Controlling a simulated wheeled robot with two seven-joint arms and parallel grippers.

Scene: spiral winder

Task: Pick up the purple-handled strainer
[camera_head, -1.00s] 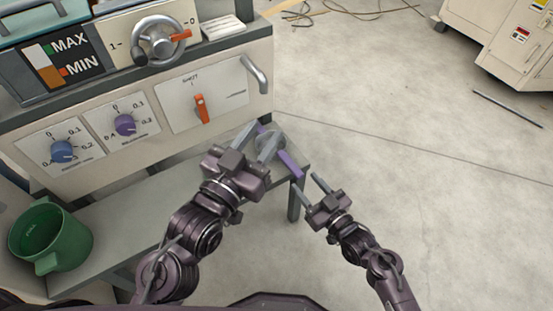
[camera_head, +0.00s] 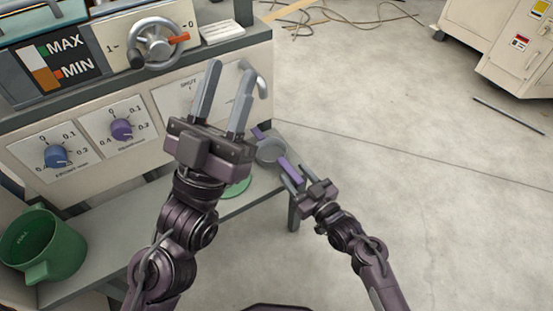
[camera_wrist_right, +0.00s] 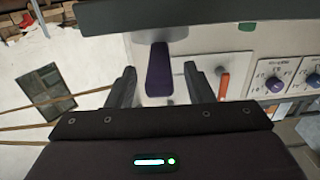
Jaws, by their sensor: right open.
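The strainer has a grey round bowl (camera_head: 270,151) and a purple handle (camera_head: 291,170). It lies at the right end of the grey bench, with the handle toward the right front corner. My right gripper (camera_head: 290,179) is at the handle's end. In the right wrist view the purple handle (camera_wrist_right: 158,72) shows between the two spread fingers of my right gripper (camera_wrist_right: 157,78), with gaps on both sides. My left gripper (camera_head: 231,78) is open and empty, raised in front of the machine panel, left of the strainer.
A green disc-like thing (camera_head: 238,188) lies on the bench (camera_head: 120,222), partly hidden by my left gripper. A green mug (camera_head: 45,246) stands at the left. Behind is the machine panel with knobs (camera_head: 122,129) and a bent metal handle (camera_head: 257,80).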

